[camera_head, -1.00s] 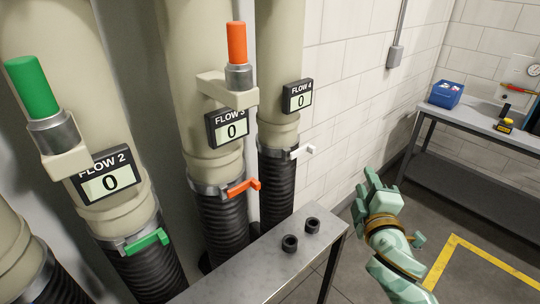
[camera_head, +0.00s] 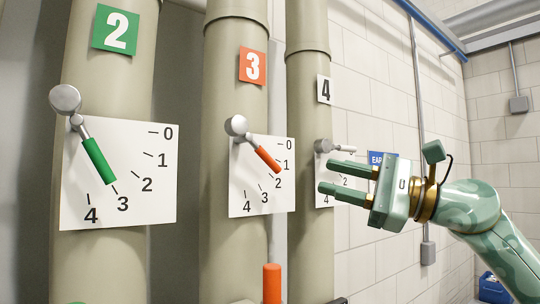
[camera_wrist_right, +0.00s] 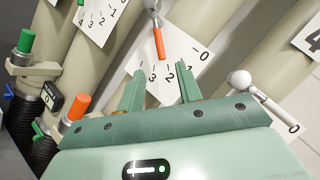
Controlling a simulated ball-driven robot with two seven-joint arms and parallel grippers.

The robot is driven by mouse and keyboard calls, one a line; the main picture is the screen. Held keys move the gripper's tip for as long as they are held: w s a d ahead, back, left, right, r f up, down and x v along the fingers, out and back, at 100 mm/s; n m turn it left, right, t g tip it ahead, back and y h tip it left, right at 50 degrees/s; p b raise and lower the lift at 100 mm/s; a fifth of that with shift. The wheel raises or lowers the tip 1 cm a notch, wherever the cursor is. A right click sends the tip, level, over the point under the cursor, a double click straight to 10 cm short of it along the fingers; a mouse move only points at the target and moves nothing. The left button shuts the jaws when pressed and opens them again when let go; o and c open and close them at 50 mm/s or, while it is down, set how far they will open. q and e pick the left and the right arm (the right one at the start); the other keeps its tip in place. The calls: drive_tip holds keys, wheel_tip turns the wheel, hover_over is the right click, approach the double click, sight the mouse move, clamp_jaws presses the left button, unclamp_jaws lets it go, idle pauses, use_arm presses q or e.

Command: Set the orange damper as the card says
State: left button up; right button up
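The orange damper handle (camera_head: 268,159) hangs from a grey pivot in front of a white dial (camera_head: 240,190) marked 0 to 4, on the pipe labelled 3. In the head view it points down-right, roughly between 1 and 2. In the right wrist view the orange handle (camera_wrist_right: 159,42) seems to point nearer 2 and 3; the exact setting is unclear. My right gripper (camera_head: 326,175) is open and empty, right of this dial and apart from the handle. In the wrist view its fingers (camera_wrist_right: 160,78) frame the dial's lower part. My left gripper and the card are not in view.
The green damper handle (camera_head: 98,160) is left, pointing near 3. A white-handled damper (camera_head: 343,149) is behind my right fingers. An orange-topped cylinder (camera_head: 272,284) stands below the orange dial. A blue container (camera_head: 493,289) is low right. White wall lies behind.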

sight(274, 162)
drive_tip(key=p+x, duration=0.4)
drive_tip(key=x, duration=0.7)
drive_tip(key=shift+a+r, duration=0.15)
drive_tip(key=shift+a, duration=0.15)
drive_tip(key=shift+w+a+p, duration=0.15)
drive_tip(key=shift+a+p, duration=0.2)
drive_tip(key=shift+a, duration=0.1)
